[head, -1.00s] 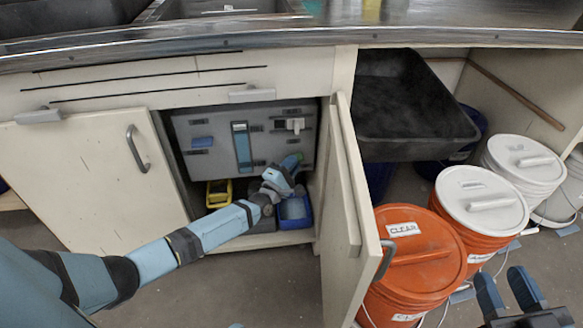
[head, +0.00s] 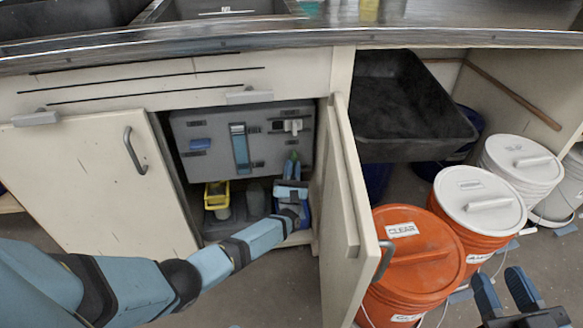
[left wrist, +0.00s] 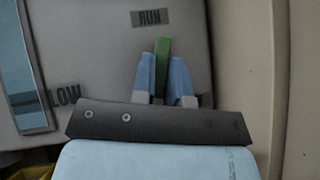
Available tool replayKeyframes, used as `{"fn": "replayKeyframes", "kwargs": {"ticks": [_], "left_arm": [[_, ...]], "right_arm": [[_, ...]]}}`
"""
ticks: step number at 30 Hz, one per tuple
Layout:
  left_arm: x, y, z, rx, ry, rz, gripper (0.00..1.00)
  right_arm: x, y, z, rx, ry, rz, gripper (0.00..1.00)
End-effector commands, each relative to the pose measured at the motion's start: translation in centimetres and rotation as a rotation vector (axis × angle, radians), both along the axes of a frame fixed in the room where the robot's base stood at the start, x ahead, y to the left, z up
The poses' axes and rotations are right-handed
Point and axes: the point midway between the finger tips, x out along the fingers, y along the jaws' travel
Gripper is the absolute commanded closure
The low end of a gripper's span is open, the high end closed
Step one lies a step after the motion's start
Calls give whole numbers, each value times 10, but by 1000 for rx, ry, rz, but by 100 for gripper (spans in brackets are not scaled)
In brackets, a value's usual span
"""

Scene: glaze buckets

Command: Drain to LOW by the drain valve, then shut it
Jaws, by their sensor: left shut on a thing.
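My left gripper (left wrist: 163,85) is shut on the green valve handle (left wrist: 163,60) in the left wrist view, one blue finger on each side. The handle stands upright there, below the RUN label (left wrist: 151,18). In the head view the handle's green tip (head: 294,155) shows above my left gripper at the lower right of the grey panel (head: 272,149). The sight gauge (head: 240,147) is a blue upright strip on that panel; the LOW label (left wrist: 66,95) is beside it in the wrist view. The exact liquid level is unclear. My right gripper (head: 503,288) is open and empty.
The open cabinet door (head: 345,200) stands close to the right of my left arm. A yellow container (head: 216,195) sits on the cabinet floor. Orange buckets (head: 415,255) and white-lidded buckets stand at right, near my right gripper. A black tub (head: 405,105) is above them.

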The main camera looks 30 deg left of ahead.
Motion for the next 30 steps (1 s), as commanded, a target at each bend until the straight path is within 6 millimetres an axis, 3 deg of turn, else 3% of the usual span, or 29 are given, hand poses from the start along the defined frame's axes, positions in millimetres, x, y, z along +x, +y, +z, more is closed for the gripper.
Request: {"fn": "replayKeyframes", "kwargs": {"ticks": [13,30], "left_arm": [[3,-1,0,-200,-148,2,100],[3,-1,1,-235,-175,1,100]], "right_arm": [[-2,0,4,2,-7,2,62],[0,-1,0,-5,-3,1,62]]}}
